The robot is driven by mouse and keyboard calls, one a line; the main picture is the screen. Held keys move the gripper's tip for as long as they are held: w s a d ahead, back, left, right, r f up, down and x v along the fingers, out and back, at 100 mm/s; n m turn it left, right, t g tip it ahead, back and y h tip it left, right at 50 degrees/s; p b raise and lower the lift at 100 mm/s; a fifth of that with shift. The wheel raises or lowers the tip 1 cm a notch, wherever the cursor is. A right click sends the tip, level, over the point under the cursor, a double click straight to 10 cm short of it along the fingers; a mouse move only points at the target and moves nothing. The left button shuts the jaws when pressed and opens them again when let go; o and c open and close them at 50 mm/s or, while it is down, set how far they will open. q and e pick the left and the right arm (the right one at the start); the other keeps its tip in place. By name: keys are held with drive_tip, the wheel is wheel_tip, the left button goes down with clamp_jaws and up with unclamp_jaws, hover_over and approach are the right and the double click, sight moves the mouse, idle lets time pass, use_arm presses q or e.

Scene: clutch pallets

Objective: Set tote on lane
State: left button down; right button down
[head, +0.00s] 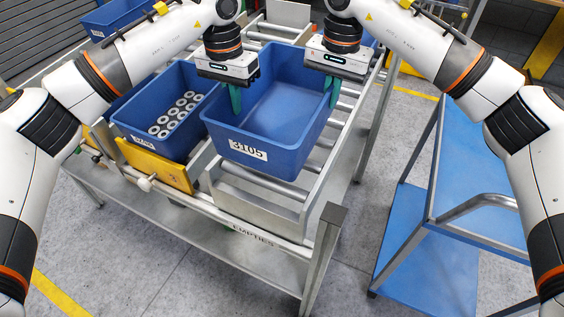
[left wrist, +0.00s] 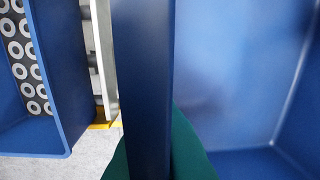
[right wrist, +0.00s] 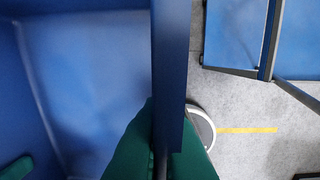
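An empty blue tote (head: 270,112) labelled 3105 is over the right roller lane (head: 318,155), the one marked EMPTIES. It looks roughly level; whether its base touches the rollers I cannot tell. My left gripper (head: 235,100) is at the tote's left wall, its green fingers on either side of the rim (left wrist: 145,90). My right gripper (head: 331,92) is at the right wall, its green fingers on either side of that rim (right wrist: 170,75). Both grippers appear shut on the tote walls. The lower fingertips are partly hidden by the walls.
A blue tote of ring-shaped parts (head: 172,112) stands in the left lane, close beside, behind a yellow stop plate (head: 155,166). A metal end plate (head: 255,200) closes the right lane's front. A blue cart (head: 480,165) stands to the right, with open floor between.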

use_arm(q)
drive_tip(key=shift+f, duration=0.5)
use_arm(e)
drive_tip(key=shift+f, duration=0.45)
